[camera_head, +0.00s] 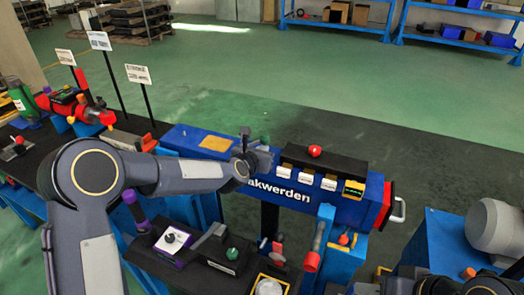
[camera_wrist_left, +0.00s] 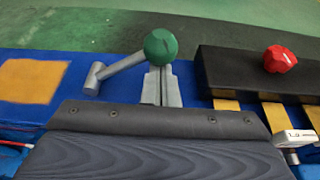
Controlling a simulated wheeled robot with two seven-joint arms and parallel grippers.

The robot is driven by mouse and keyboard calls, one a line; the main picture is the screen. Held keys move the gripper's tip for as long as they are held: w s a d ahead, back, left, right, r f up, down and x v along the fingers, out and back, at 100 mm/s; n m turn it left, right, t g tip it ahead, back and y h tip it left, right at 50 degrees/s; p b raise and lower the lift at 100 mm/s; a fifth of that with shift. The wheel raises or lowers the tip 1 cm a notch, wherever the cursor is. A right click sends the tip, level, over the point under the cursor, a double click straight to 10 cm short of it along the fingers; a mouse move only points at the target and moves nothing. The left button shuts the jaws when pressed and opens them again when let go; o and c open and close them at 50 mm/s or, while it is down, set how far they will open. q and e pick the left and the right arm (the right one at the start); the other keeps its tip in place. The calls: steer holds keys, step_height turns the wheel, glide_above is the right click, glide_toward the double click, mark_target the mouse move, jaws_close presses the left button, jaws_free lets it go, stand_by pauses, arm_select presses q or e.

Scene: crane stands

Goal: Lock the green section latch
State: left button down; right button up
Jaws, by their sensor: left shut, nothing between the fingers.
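The green section latch has a round green knob (camera_wrist_left: 160,46) on a grey lever (camera_wrist_left: 122,66) that slants down left to a grey pivot (camera_wrist_left: 95,78). It is mounted on the blue beam (camera_head: 300,196); in the head view the knob (camera_head: 265,140) shows small beside the dark upright pivot (camera_head: 245,132). My left gripper (camera_head: 263,157) is at the latch, shut and empty. Its grey fingertips (camera_wrist_left: 162,86) appear directly below the knob in the left wrist view; whether they touch it I cannot tell. My right gripper is not visible; only dark parts of my right arm show at the bottom right.
Right of the latch, a black block (camera_head: 325,164) with a red knob (camera_head: 315,150) and several labels stands on the beam. A red end with a white handle (camera_head: 397,210) closes the beam. Sign posts (camera_head: 99,41) stand at the back left. Green floor lies open behind.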

arm_select(q)
steer(key=shift+w+a+r+n+h+b, duration=0.15)
steer(key=shift+a+r+n+h+b, duration=0.3)
steer(key=shift+b, duration=0.85)
steer(key=shift+w+a+r+n+h+b, duration=0.15)
steer(key=shift+a+r+n+b, duration=0.25)
steer(key=shift+n+b, duration=0.7)
steer(key=shift+w+a+r+n+g+h+b, duration=0.15)
steer(key=shift+a+r+n+h+b, duration=0.15)
steer(key=shift+r+n+b, duration=0.25)
steer(key=shift+w+a+r+n+g+h+b, duration=0.1)
steer(key=shift+a+r+n+g+h+b, duration=0.15)
steer(key=shift+b, duration=0.35)
steer(key=shift+w+a+r+n+h+b, duration=0.2)
steer(key=shift+a+r+n+h+b, duration=0.1)
steer(key=shift+a+r+n+h, duration=0.2)
steer(key=shift+w+a+r+n+h, duration=0.25)
steer(key=shift+a+n, duration=0.25)
steer(key=shift+n, duration=0.25)
steer(key=shift+w+a+r+n+h, duration=0.15)
steer(key=shift+a+n+h, duration=0.05)
steer(key=shift+a+n, duration=0.25)
steer(key=shift+w+a+r+n+h, duration=0.1)
steer(key=shift+w+a+n+h, duration=0.15)
steer(key=shift+n, duration=0.2)
steer(key=shift+w+a+n+h+p, duration=0.15)
steer(key=shift+a+n+h+p, duration=0.25)
steer(key=shift+a+n, duration=0.45)
